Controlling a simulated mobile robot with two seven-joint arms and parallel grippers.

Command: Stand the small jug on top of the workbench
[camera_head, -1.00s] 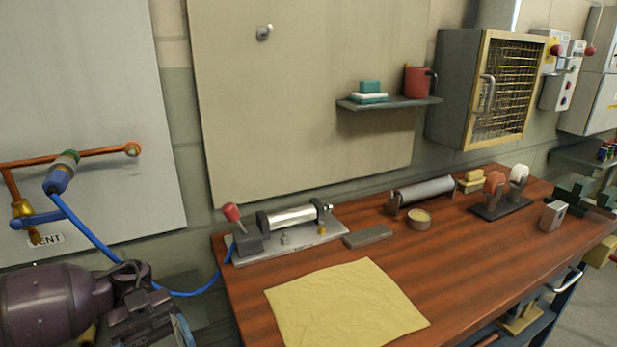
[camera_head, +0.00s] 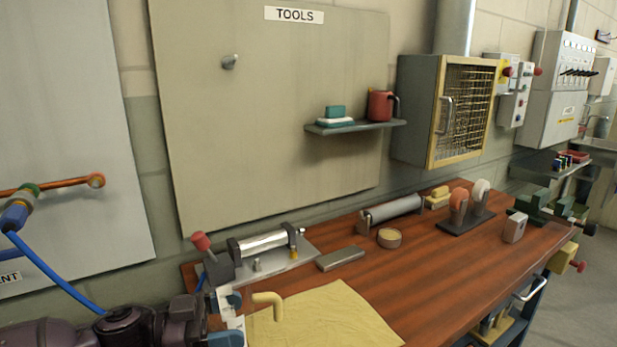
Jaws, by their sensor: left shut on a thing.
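My left gripper (camera_head: 207,318) is at the bottom left, in front of the workbench's near left corner. The jug's lower part is cut off by the frame edge. The handle overlaps the yellow cloth in the picture; I cannot tell the gap beneath the jug. The workbench (camera_head: 440,290) has a reddish-brown wooden top. My right gripper is not in view.
A yellow cloth (camera_head: 325,322) covers the bench's near left. Behind it are a metal fixture (camera_head: 265,245), a grey block (camera_head: 340,259), a round tin (camera_head: 389,238) and a tape stand (camera_head: 466,222). The bench's middle front is clear.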

